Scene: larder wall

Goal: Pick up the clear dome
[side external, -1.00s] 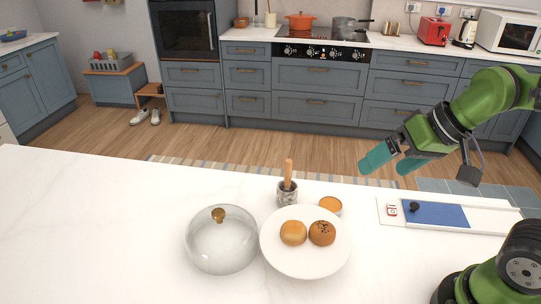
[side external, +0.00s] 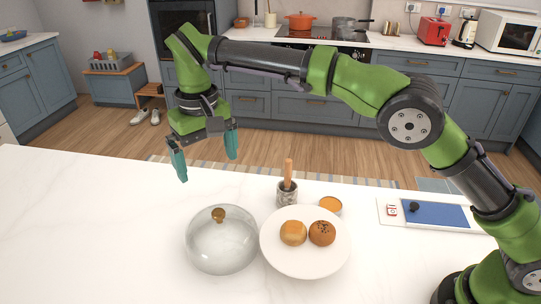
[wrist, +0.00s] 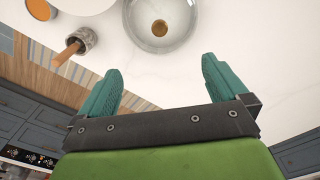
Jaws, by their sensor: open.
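The clear dome (side external: 221,245) is a see-through glass cover with a brown-gold knob (side external: 218,214) on top. It sits on the white counter, left of the plate. In the wrist view the dome (wrist: 170,38) shows at the top, its knob (wrist: 159,28) beyond my fingertips. My gripper (side external: 205,160) is open and empty, its two teal fingers spread and pointing down. It is above the dome and toward the far side of the counter, not touching it. In the wrist view my gripper (wrist: 160,78) has clear counter between its fingers.
A white plate (side external: 305,264) with two buns stands close to the right of the dome. Behind it are a stone mortar with a wooden pestle (side external: 288,180) and an orange-filled bowl (side external: 330,206). A white-and-blue board (side external: 435,214) lies at right. The counter's left is clear.

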